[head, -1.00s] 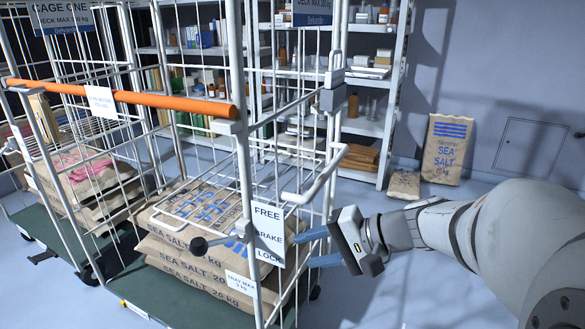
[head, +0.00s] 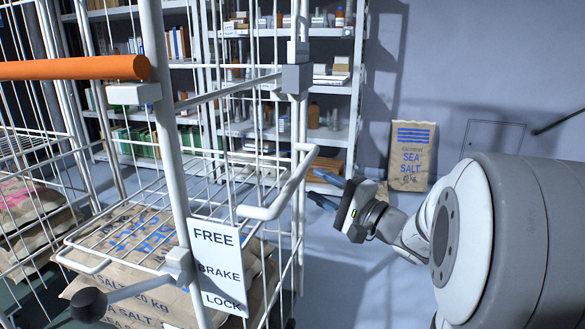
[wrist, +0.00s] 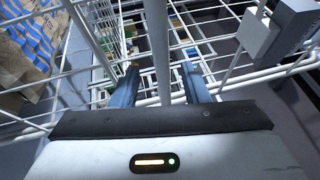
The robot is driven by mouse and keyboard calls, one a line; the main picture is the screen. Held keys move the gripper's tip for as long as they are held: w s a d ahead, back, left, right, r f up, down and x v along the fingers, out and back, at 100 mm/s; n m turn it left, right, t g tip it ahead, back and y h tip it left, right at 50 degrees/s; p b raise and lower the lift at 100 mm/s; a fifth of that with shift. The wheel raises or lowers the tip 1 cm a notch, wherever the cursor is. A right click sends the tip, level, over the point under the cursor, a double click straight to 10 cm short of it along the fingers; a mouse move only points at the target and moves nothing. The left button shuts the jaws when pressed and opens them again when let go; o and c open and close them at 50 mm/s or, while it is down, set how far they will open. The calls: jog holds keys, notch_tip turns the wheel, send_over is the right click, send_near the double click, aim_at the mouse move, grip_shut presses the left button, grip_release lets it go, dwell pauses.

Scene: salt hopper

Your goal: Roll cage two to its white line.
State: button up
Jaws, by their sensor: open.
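The near white wire cage (head: 170,120) fills the left of the head view, its name plate out of frame. It has an orange push bar (head: 75,67), a brake lever with a black knob (head: 89,304), and a plate (head: 218,270) reading FREE, BRAKE, LOCK. A bent white handle (head: 285,195) juts from its right side. My gripper (head: 334,193) is open just right of the cage, fingers toward it. In the wrist view, my gripper (wrist: 158,82) has a white bar (wrist: 159,45) showing between its fingers; I cannot tell how deep it sits. No white line shows.
Sea salt sacks (head: 125,235) lie in the near cage. Another sack (head: 411,156) leans on the back wall. Shelves (head: 330,140) stand behind the cage. More sacks (head: 28,215) show at far left. Open floor lies beneath my arm.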

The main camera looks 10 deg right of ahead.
jog(key=b+x, duration=0.1)
jog(key=x, duration=0.7)
jog(key=shift+d+r, duration=0.1)
jog(key=shift+c, duration=0.4)
grip_shut()
